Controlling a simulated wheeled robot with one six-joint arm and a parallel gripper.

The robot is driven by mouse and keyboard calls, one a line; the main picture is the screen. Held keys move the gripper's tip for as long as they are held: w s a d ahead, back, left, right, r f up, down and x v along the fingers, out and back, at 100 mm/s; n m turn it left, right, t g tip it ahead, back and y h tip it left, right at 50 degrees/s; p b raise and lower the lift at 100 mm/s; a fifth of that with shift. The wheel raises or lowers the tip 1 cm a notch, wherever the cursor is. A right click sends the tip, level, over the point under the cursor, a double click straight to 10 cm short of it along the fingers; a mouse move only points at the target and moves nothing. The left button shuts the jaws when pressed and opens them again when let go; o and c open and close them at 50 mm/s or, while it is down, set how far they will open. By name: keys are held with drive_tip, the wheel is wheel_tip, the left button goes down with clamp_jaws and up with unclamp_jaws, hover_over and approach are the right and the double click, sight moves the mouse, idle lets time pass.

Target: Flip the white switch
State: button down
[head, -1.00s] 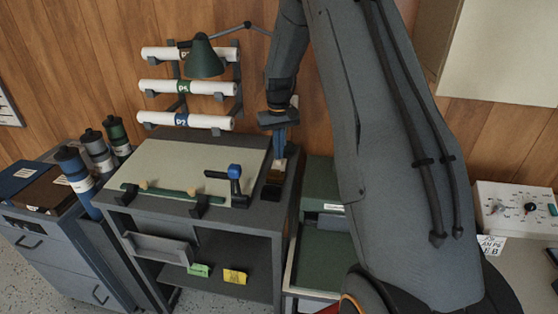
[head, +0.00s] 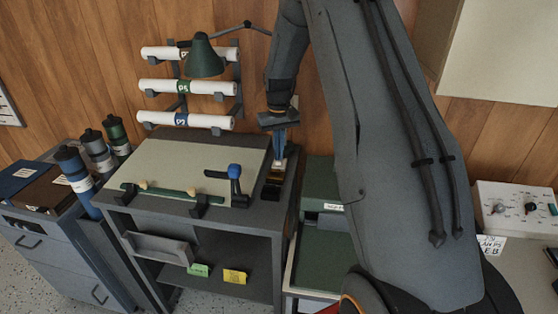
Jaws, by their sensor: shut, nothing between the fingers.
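A white control box (head: 515,208) stands at the right edge, with several small controls on its sloped face. One of them is a pale knob or lever (head: 498,208), but it is too small to tell whether it is the white switch. My gripper (head: 280,150) points down over the right end of the drawing cabinet, far to the left of the control box. It is shut and empty. Below it is a dark holder (head: 272,187) with an amber part. A pale object (head: 294,102) shows partly behind my wrist; I cannot tell what it is.
A drawing board (head: 190,165) with a blue-topped clamp (head: 235,180) lies on the cabinet. A green lamp (head: 203,56) and paper rolls (head: 184,87) are behind it. A green tray unit (head: 320,250) stands to the right. My arm hides the space before the control box.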

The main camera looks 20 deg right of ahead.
drive_tip(key=shift+f, duration=0.6)
idle(0.3)
wheel_tip(320, 180, up, 7)
drive_tip(key=p, duration=0.3)
idle(0.6)
idle(0.4)
drive_tip(key=s+a+b, duration=0.1)
drive_tip(key=s+a, duration=0.3)
drive_tip(key=s, duration=0.5)
drive_tip(key=s+a+t+b, duration=0.1)
drive_tip(key=s+a, duration=0.4)
drive_tip(key=s, duration=0.5)
drive_tip(key=s+a+f+b, duration=0.1)
drive_tip(key=s+a+b, duration=0.2)
drive_tip(key=s, duration=0.6)
drive_tip(key=shift+s+a+n, duration=0.3)
drive_tip(key=shift+a+n, duration=0.1)
drive_tip(key=shift+a, duration=0.3)
